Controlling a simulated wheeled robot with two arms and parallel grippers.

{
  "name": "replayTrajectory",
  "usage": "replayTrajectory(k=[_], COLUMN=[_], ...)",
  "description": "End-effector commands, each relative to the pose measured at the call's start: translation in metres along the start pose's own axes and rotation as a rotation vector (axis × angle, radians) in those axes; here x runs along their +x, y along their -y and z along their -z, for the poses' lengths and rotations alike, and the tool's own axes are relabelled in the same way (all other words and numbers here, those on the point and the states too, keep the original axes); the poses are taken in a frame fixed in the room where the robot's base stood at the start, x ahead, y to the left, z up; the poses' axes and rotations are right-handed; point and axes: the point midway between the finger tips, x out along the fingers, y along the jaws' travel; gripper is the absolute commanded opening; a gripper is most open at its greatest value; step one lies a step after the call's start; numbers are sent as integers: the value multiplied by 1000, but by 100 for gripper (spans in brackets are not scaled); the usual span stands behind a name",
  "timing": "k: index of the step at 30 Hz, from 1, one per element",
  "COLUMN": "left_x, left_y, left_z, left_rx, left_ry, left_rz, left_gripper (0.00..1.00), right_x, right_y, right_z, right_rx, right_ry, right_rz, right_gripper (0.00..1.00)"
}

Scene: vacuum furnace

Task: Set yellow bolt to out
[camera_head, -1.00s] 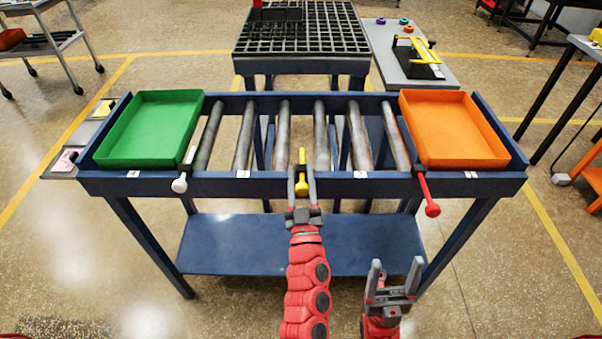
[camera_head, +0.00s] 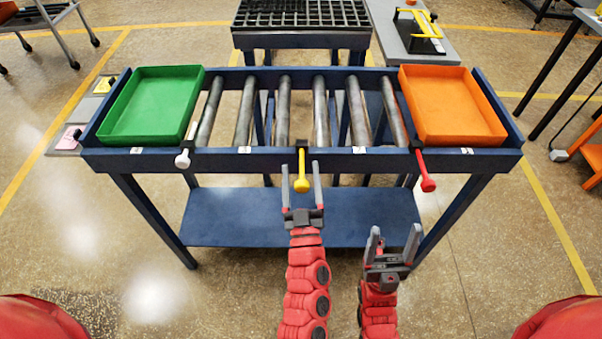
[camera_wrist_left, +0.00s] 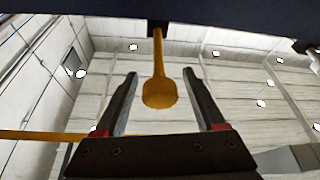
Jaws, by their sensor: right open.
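The yellow bolt (camera_head: 302,172) sticks out from the front rail of the blue roller table, at the middle, with its round knob toward me. It also shows in the left wrist view (camera_wrist_left: 158,85), where its knob hangs between the fingers without touching them. My left gripper (camera_head: 301,184) is open, with one finger on each side of the bolt's knob. It also shows in the left wrist view (camera_wrist_left: 160,90). My right gripper (camera_head: 395,240) is open and empty, lower and to the right, in front of the table's lower shelf.
The blue table (camera_head: 230,158) holds a green tray (camera_head: 128,136) at left and an orange tray (camera_head: 483,135) at right, with metal rollers between. A white bolt (camera_head: 182,160) and a red bolt (camera_head: 425,172) stick out along the same front rail. A grid-topped table (camera_head: 300,40) stands behind.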

Motion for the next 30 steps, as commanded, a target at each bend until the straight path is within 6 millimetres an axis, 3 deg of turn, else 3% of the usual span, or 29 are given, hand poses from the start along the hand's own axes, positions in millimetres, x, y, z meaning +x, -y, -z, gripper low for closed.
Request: replayTrajectory(k=[5,10,21,30], left_x=[-1,-20,-117,-168], left_y=[0,-1,-1,0], left_z=[0,2,0,-1], left_rx=[0,1,2,0], left_ry=[0,2,9,5], left_rz=[0,-1,-4,-1], left_gripper=[72,72,72,72], right_x=[1,8,32,38], right_y=[0,0,-2,-2], right_z=[0,1,5,6], right_rx=[0,0,0,0], right_ry=[0,0,0,0], right_rz=[0,0,0,0], right_gripper=[72,72,72,72])
